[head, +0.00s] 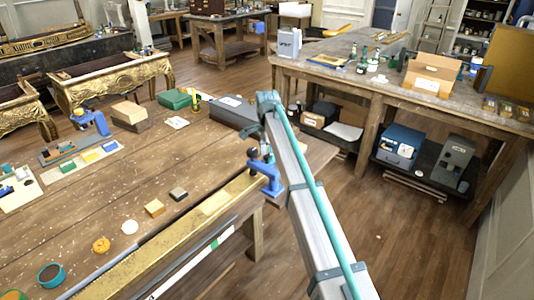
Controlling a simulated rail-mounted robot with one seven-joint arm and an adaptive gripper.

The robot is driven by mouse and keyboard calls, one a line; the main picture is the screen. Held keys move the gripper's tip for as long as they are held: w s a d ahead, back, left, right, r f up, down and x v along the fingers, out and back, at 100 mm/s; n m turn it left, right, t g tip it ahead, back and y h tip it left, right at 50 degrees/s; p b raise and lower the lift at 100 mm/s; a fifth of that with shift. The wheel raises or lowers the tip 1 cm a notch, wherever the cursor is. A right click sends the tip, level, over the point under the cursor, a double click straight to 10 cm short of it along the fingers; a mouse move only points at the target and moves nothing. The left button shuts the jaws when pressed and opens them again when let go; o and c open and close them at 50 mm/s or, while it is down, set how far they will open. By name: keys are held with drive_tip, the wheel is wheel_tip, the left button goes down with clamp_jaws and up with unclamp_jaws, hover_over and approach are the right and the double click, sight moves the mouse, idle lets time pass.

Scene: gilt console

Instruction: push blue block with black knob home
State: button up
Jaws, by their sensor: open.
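The board at the left edge (22,199) also bears a small blue piece (6,190). These are too small to tell whether either blue piece has a black knob. My arm's grey link with a teal hose rises from the bottom right to the bench's far right end.
A gilt moulding (150,258) runs along the front.

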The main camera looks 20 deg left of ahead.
drive_tip(key=shift+f, duration=0.1)
clamp_jaws()
idle(0.3)
drive_tip(key=shift+s, duration=0.15)
drive_tip(key=s, duration=0.1)
drive_tip(key=s+a, duration=0.1)
drive_tip(key=s, duration=0.1)
drive_tip(key=shift+w, duration=0.15)
unclamp_jaws()
